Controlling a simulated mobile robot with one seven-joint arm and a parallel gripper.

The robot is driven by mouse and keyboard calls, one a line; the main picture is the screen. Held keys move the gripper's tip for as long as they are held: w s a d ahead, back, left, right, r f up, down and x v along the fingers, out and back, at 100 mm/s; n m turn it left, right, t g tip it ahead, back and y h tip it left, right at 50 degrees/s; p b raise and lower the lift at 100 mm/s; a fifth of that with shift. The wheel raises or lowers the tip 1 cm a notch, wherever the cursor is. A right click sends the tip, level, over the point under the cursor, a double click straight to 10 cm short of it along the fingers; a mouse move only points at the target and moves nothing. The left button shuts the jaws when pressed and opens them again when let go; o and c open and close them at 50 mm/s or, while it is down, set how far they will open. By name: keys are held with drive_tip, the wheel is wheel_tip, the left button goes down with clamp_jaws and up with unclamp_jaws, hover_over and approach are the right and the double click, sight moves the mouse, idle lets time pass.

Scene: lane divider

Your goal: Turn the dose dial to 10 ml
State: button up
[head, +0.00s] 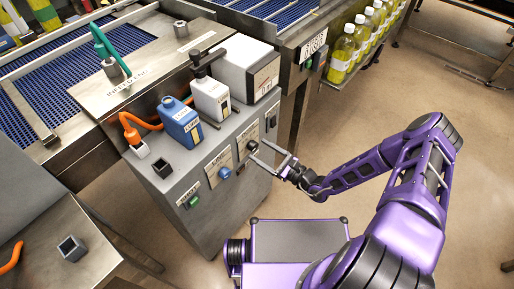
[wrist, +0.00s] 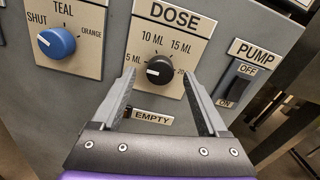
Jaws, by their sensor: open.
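The dose dial (wrist: 160,71) is a round black knob on a cream plate marked DOSE in the wrist view. The labels 5 ML, 10 ML, 15 ML and a partly hidden 20 run around it. The knob's white mark points left, toward the 5 ML side, not up at 10 ML. My gripper (wrist: 159,80) is open, with one finger on each side of the dial and gaps between the fingers and the knob. In the head view my gripper (head: 270,153) is at the front of the grey cabinet, by the dose plate.
A blue selector knob (wrist: 55,43) is left of the dose plate, and a black pump switch (wrist: 236,80) is right. An EMPTY label (wrist: 153,117) lies below. Blue (head: 181,122) and white (head: 212,100) bottles stand on the cabinet top. Floor in front is clear around my base.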

drive_tip(key=shift+x, duration=1.25)
drive_tip(key=shift+d, duration=0.1)
clamp_jaws()
